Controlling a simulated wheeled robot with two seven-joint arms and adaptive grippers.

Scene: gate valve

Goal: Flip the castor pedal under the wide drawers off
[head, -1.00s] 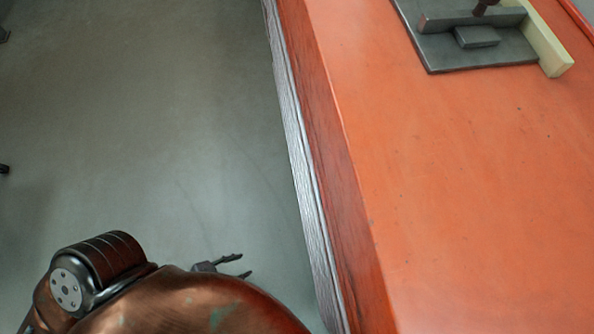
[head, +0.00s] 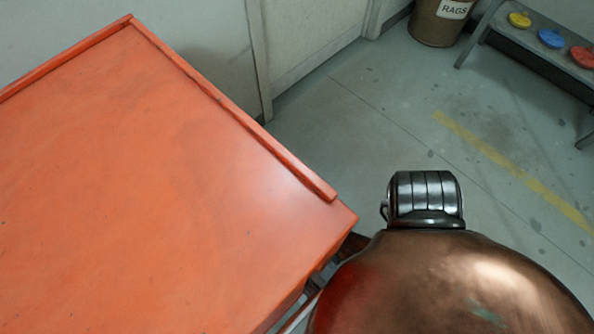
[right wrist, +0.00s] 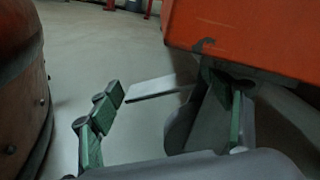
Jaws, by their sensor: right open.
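In the right wrist view, my right gripper (right wrist: 172,92) is open, with green pads on its two fingers. A flat, light grey plate, which looks like the castor pedal (right wrist: 155,86), lies between the fingers, its free end near the left fingertip. I cannot tell whether they touch. A grey castor (right wrist: 184,128) shows behind and beside the right finger, partly hidden by it, under the orange cabinet (right wrist: 250,35). In the head view, the cabinet's orange top (head: 150,180) fills the left; my copper right arm hides the right gripper and castor. My left gripper is out of view.
In the head view, a bin labelled RAGS (head: 440,20) and a grey bench (head: 500,45) with coloured discs stand at the back right. A pale door (head: 310,40) is behind the cabinet. The floor (head: 400,120) between them is clear.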

